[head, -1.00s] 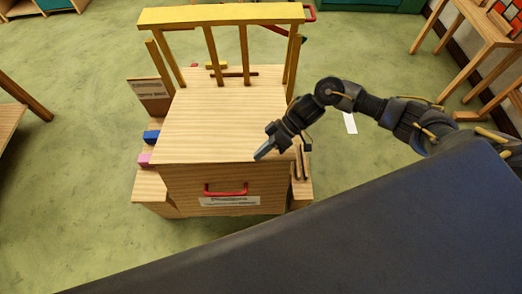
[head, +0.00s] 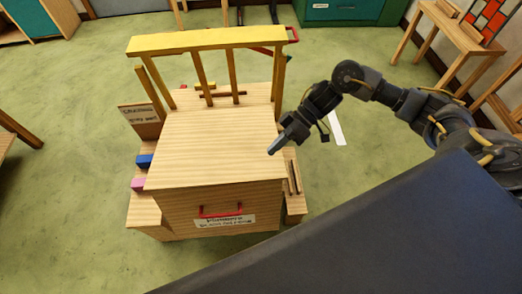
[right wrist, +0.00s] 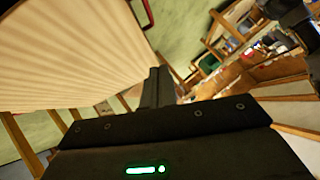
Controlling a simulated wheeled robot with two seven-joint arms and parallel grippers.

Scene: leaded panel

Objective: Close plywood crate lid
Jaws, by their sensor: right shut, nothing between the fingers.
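The plywood crate (head: 175,210) stands mid-floor in the head view, with a red handle (head: 221,211) and a white label on its front. Its pale wooden lid (head: 215,145) lies flat, or nearly so, over the top; I cannot tell whether a small gap is left. My right gripper (head: 272,150) is shut and empty, its tip over the lid's right edge area; contact cannot be told. In the right wrist view the shut fingers (right wrist: 152,88) point past a large pale board (right wrist: 70,50), apparently the lid. My left gripper is not in view.
A yellow wooden frame (head: 205,41) rises behind the lid. Blue (head: 144,161) and pink (head: 138,184) blocks sit on the left ledge. A white strip (head: 336,128) lies on the floor at right. Green floor is open around the crate.

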